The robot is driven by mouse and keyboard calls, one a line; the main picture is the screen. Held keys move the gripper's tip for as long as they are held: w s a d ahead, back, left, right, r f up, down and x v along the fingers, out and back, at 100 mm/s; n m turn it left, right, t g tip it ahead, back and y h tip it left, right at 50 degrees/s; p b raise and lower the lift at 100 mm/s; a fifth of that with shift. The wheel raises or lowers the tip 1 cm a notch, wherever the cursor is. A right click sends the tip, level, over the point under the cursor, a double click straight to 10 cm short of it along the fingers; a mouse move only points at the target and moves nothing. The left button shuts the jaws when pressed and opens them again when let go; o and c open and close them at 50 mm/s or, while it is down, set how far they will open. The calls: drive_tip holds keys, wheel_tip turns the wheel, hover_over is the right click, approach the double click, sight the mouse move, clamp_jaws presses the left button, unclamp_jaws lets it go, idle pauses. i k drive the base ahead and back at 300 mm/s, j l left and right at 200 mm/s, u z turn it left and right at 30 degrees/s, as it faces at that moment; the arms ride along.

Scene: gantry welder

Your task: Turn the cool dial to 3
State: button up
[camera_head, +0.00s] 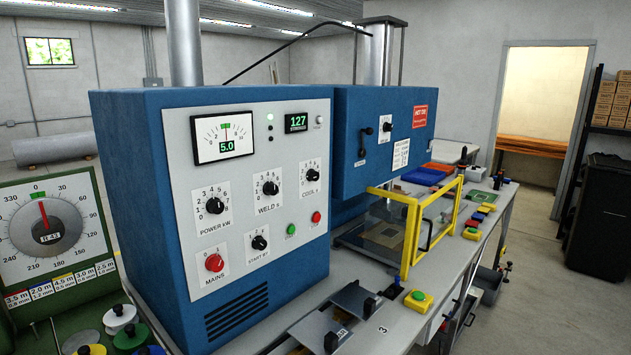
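The cool dial (312,175) is a black knob on a white scale plate marked "COOL s". It sits at the right of the grey front panel (250,108) on a blue welder cabinet (128,190). Its numbers run around the knob, but its pointer is too small to read surely. The weld dial (270,188) is to its left, and the power dial (214,205) is further left. My gripper is not in view.
Green (291,229) and red (315,217) buttons lie below the cool dial. A red mains knob (214,262) and a start knob (259,242) are lower left. A yellow guard frame (413,240) stands to the right. Clamps (350,305) lie on the bench in front.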

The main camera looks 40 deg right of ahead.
sight(312, 175)
drive_tip(key=k+l+u, duration=0.3)
drive_tip(key=k+l, duration=0.15)
drive_tip(key=k+l+u, duration=0.5)
drive_tip(key=l, duration=0.25)
drive_tip(key=k+l+u, duration=0.15)
drive_tip(key=l, duration=0.25)
drive_tip(key=k+l+u, duration=0.15)
drive_tip(key=l, duration=0.25)
drive_tip(key=k+l+u, duration=0.2)
drive_tip(key=l+u, duration=0.35)
drive_tip(key=l, duration=0.45)
drive_tip(key=l+u, duration=0.3)
drive_tip(key=l, duration=0.55)
